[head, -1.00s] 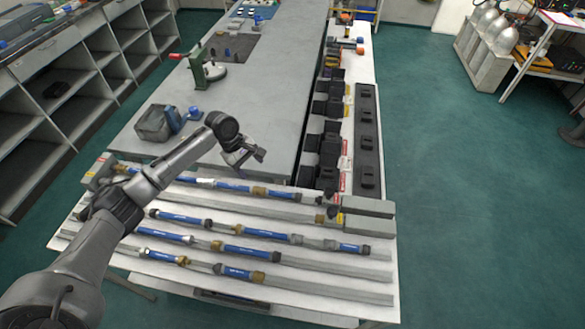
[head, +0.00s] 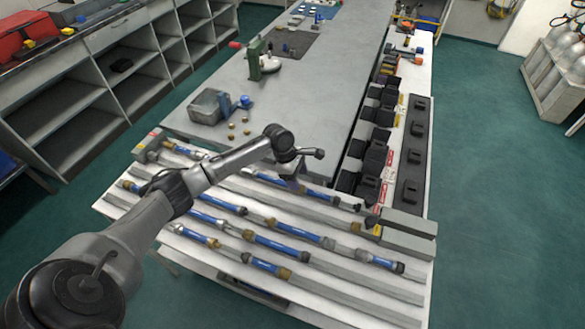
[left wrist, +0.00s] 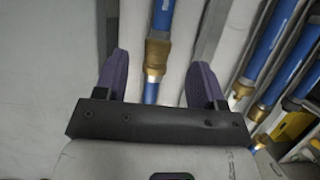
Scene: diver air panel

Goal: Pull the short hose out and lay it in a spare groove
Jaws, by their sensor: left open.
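Blue hoses with brass and dark end fittings lie in rows along the grooved rack (head: 330,276) at the table's near end. One hose (head: 320,193) lies in the back row, partly hidden by my left gripper (head: 297,170). Shorter blue pieces lie in the front row, such as one at left (head: 195,236) and one at middle (head: 268,266). I cannot tell which is the short hose. The left wrist view shows my left gripper open, its purple fingers astride a blue hose with a brass joint (left wrist: 157,52); contact is not visible. My right gripper is not in view.
Behind the rack, the grey tabletop carries a grey box (head: 207,106), small brass pieces (head: 231,130) and a green clamp-like tool (head: 254,60). Black blocks (head: 366,160) line the right side. Grey bars (head: 408,232) stand at the rack's right end.

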